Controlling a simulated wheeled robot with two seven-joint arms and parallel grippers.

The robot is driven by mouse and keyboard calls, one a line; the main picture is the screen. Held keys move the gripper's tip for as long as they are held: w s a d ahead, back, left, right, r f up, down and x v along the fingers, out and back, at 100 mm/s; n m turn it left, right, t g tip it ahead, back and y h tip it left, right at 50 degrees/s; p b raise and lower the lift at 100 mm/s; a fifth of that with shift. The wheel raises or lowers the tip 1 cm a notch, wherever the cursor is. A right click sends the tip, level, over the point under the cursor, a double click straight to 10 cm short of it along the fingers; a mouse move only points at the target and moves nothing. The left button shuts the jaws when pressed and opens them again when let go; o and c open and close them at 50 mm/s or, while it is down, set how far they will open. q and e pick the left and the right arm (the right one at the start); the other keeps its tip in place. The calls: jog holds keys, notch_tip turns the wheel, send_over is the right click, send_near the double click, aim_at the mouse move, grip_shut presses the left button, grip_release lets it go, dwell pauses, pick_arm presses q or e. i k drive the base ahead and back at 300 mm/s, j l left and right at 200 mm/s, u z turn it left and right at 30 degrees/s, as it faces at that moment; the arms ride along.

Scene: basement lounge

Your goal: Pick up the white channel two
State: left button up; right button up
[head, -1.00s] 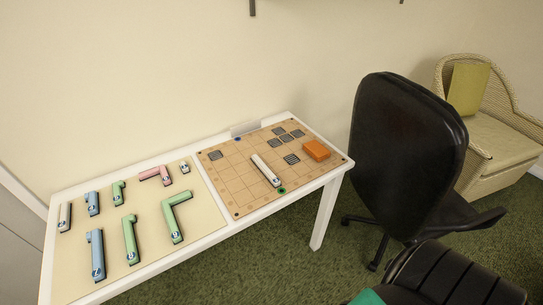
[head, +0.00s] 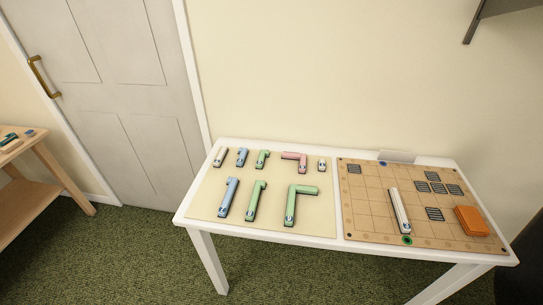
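Three white channel pieces show in the head view; their printed numbers are too small to read, so I cannot tell which is number two by its mark. A short white channel (head: 220,157) lies at the back left of the cream mat (head: 270,211). A smaller white piece (head: 322,165) lies at the mat's back right. A long white channel (head: 397,205) lies on the gridded board (head: 367,220). Neither of my grippers is in view.
Blue, green and pink channels, including a blue one (head: 228,198), share the mat. An orange block (head: 470,220) sits on the board. The white table (head: 190,206) stands against the wall. A door (head: 110,90) and wooden table (head: 45,190) are left. Carpet in front is clear.

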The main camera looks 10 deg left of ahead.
aim_at(219, 160)
jog(key=j+z, duration=0.3)
jog(key=j, duration=0.2)
jog(key=j+z, duration=0.35)
jog(key=j, duration=0.2)
jog(key=k+j+z, duration=0.1)
jog(key=j+z, duration=0.2)
jog(key=j, duration=0.2)
jog(key=k+j+z, duration=0.15)
jog(key=j+z, duration=0.2)
jog(key=j, duration=0.15)
